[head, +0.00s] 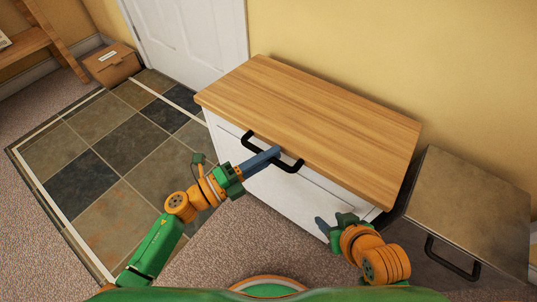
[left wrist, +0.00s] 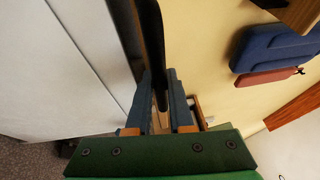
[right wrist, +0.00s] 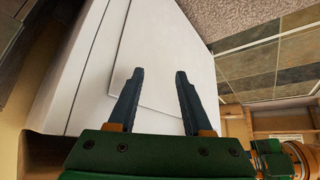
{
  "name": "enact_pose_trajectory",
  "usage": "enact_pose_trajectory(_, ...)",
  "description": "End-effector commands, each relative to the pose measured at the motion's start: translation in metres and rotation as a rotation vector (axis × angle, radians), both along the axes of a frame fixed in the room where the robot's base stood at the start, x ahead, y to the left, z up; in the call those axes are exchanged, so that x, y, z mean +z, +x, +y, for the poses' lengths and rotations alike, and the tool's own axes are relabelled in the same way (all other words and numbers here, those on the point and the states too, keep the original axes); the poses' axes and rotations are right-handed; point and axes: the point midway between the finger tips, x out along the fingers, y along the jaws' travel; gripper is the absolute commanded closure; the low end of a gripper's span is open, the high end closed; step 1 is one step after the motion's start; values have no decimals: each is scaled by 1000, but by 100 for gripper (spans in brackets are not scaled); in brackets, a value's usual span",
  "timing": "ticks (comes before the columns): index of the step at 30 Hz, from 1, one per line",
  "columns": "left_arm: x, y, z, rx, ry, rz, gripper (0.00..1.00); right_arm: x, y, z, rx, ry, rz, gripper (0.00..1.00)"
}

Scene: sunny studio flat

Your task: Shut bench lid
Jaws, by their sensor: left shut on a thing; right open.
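The bench has a white body (head: 300,195) and a wooden lid (head: 310,120), with a black bar handle (head: 291,166) along the lid's front edge. The lid lies over the body in the head view; whether a small gap is left under it I cannot tell. My left gripper (head: 274,153) is shut on the handle, which also runs between its fingers in the left wrist view (left wrist: 176,70). My right gripper (head: 323,226) is open and empty by the bench's lower front. In the right wrist view its fingers (right wrist: 156,74) stand before the white panel.
A low chest (head: 470,195) with a dull brown top and black handle stands close at the bench's right. A cardboard box (head: 112,64) sits by the white door (head: 190,35) at the back left. The tiled floor (head: 110,150) at the left is clear.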

Motion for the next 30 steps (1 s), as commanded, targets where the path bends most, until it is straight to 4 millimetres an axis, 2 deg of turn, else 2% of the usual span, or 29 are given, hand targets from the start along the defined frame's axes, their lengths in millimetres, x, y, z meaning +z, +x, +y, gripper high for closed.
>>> enact_pose_trajectory(9,5,1,0,1,0,0,100,0,0,-1,0,-3,9,50)
enact_pose_trajectory(14,17,1,0,0,12,17,100,-35,-13,-5,-7,-27,136,50)
enact_pose_trajectory(24,42,4,-1,2,38,54,100,-116,-69,-19,-20,-74,395,50)
enact_pose_trajectory(30,53,6,-3,3,39,55,100,-145,-88,-23,-16,-82,419,50)
